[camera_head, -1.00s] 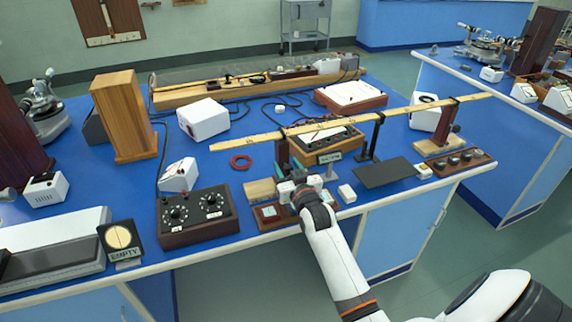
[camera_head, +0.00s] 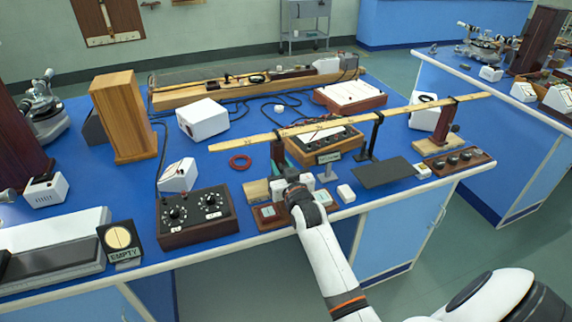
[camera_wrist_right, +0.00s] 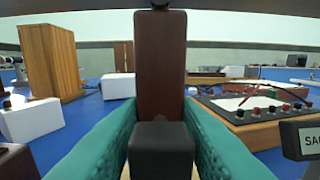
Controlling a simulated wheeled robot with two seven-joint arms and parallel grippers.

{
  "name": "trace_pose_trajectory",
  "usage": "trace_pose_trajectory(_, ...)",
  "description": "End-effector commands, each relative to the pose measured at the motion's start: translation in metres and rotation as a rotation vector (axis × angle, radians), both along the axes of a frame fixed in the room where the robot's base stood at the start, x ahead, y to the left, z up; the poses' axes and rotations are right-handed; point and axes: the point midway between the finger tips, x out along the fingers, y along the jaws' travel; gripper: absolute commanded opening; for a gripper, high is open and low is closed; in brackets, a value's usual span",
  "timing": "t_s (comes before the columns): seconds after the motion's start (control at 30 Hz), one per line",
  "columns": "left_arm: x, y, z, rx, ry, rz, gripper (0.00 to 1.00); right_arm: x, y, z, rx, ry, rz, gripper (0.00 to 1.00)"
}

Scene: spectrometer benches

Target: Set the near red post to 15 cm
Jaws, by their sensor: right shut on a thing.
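The near red post (camera_head: 278,153) stands upright on a pale wooden base (camera_head: 256,191) near the bench's front edge, under the left part of a long wooden rule (camera_head: 330,125). In the right wrist view the post (camera_wrist_right: 160,60) rises dark red straight ahead. My right gripper (camera_head: 283,178) is at the front of the post, its teal fingers either side of a dark block (camera_wrist_right: 160,147). It is shut on that block, and the fingers hide the lower post. No scale reading is legible. My left gripper is not in view.
A far red post (camera_head: 444,122) supports the rule's right part, and a black stand (camera_head: 375,135) is between. A small sign (camera_head: 329,157), a white block (camera_head: 346,193) and a dark plate (camera_head: 384,173) lie right of my gripper. A dial box (camera_head: 197,215) is left.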

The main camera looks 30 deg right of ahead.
Motion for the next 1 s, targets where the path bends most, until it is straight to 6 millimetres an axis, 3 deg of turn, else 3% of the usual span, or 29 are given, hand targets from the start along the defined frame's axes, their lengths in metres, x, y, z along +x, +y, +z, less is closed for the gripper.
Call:
trace_pose_trajectory(0.03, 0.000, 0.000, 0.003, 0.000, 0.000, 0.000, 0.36, 0.003, 0.013, 0.001, 0.009, 0.000, 0.007, 0.00)
trace_pose_trajectory(0.13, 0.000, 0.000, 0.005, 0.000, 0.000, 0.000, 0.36, 0.006, 0.024, 0.000, 0.007, 0.000, 0.007, 0.00)
trace_pose_trajectory(0.43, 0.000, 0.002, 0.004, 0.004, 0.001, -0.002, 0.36, 0.006, 0.025, 0.000, 0.003, 0.000, 0.005, 0.00)
trace_pose_trajectory(0.47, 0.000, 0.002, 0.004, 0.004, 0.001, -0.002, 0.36, 0.006, 0.025, 0.000, 0.003, 0.000, 0.005, 0.31)
trace_pose_trajectory(0.53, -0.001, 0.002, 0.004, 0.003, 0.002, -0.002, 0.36, 0.006, 0.025, 0.000, 0.003, 0.000, 0.004, 0.42)
trace_pose_trajectory(0.83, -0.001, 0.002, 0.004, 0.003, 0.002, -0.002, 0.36, 0.005, 0.025, 0.000, 0.003, 0.001, 0.005, 0.44)
trace_pose_trajectory(1.0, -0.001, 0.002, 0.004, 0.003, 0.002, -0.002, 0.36, -0.011, 0.029, -0.002, 0.003, 0.002, 0.005, 0.44)
